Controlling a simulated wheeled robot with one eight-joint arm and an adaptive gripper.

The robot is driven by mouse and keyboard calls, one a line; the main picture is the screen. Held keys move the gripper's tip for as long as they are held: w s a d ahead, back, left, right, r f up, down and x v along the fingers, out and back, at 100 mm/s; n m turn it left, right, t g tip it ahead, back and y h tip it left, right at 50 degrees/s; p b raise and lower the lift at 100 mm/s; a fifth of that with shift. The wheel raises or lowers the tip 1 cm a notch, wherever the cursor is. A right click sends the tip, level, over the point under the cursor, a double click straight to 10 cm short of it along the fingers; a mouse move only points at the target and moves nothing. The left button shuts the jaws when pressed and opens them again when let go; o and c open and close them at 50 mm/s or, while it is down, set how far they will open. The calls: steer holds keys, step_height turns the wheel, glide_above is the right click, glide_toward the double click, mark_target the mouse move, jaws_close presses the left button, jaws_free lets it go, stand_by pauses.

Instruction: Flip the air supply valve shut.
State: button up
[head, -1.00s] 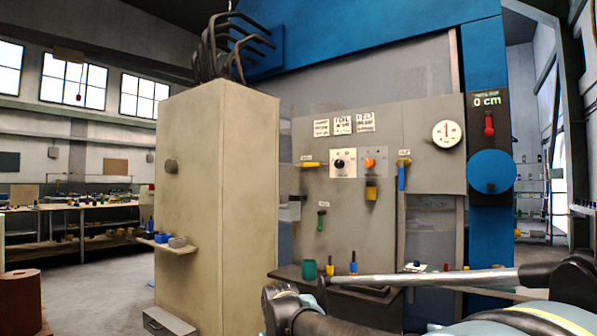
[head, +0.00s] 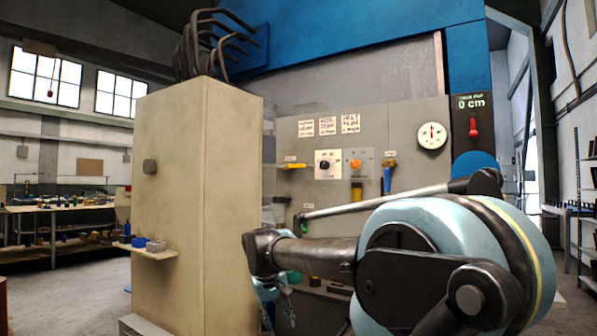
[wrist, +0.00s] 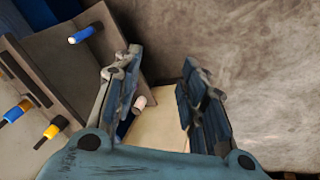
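A grey panel (head: 400,120) on the blue machine carries two lever-like handles that could be valves. A yellow handle (head: 293,166) lies level at the left under a small label. A blue handle with a yellow top (head: 387,178) hangs down at the right. The labels are too small to read, so I cannot tell which is the air supply valve. My gripper (wrist: 158,75) is open in the wrist view, with no object clearly held. In the head view its blue parts (head: 272,305) show low, below and left of the handles.
A tall beige cabinet (head: 170,200) stands left of the panel, with a small shelf (head: 150,252) on its side. A selector knob (head: 324,166), an orange button (head: 355,164), a gauge (head: 432,136) and a red handle (head: 473,127) are also there. My arm hides the lower panel.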

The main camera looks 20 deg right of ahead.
steer(key=w+d+r+h, duration=0.2)
steer(key=w+d+r, duration=0.1)
steer(key=w+r, duration=0.45)
steer(key=w+d+r+h, duration=0.2)
steer(key=w+d+r, duration=0.1)
steer(key=w+r, duration=0.5)
steer(key=n+t+h, duration=0.2)
steer(key=t+h, duration=0.1)
steer(key=h, duration=0.7)
glide_toward(296, 166)
steer(key=x, duration=1.1)
steer(key=shift+w, duration=0.1)
jaws_close()
steer(key=shift+d+r, duration=0.1)
steer(key=shift+d, duration=0.05)
